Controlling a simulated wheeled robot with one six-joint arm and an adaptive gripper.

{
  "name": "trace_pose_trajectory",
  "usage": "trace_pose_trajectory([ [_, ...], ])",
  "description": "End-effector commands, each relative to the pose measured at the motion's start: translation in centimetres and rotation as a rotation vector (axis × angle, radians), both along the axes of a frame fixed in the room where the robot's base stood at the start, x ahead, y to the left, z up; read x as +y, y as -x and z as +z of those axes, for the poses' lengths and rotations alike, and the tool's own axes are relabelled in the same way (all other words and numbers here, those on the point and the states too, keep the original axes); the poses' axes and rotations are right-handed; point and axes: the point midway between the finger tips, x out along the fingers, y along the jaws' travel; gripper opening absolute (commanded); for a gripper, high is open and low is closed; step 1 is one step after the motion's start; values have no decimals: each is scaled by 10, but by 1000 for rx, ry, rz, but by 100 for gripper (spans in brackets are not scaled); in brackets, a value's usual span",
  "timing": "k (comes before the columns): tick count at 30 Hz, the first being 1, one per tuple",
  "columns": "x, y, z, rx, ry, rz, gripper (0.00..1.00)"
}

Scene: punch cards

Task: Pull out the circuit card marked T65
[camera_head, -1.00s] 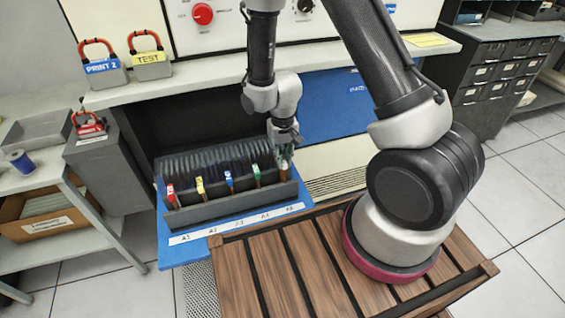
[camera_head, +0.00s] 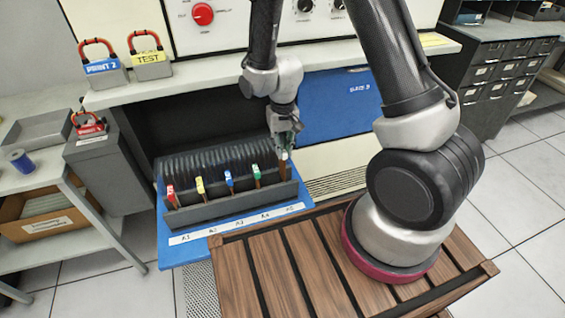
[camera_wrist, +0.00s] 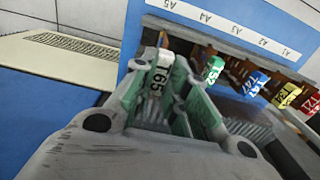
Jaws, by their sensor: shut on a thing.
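In the head view my gripper (camera_head: 285,150) is at the right end of the card rack (camera_head: 235,207), over the slot labelled A5. A brown part of the T65 card (camera_head: 284,171) shows below the fingers; how far its lower edge sits in the rack cannot be told.
Cards with green (camera_head: 257,170), blue (camera_head: 228,178), yellow (camera_head: 200,186) and red (camera_head: 171,192) tags stand left of T65 in the rack. The rack sits on a blue shelf (camera_head: 190,255) under a counter ledge (camera_head: 170,92). A slatted wooden deck (camera_head: 330,250) lies in front.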

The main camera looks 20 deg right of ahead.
Motion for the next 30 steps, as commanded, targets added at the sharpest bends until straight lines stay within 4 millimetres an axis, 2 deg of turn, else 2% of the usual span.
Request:
trace_pose_trajectory([
  [21, 0, 0, 31, 0, 0, 0, 0],
  [30, 0, 0, 33, 1, 0, 0, 0],
])
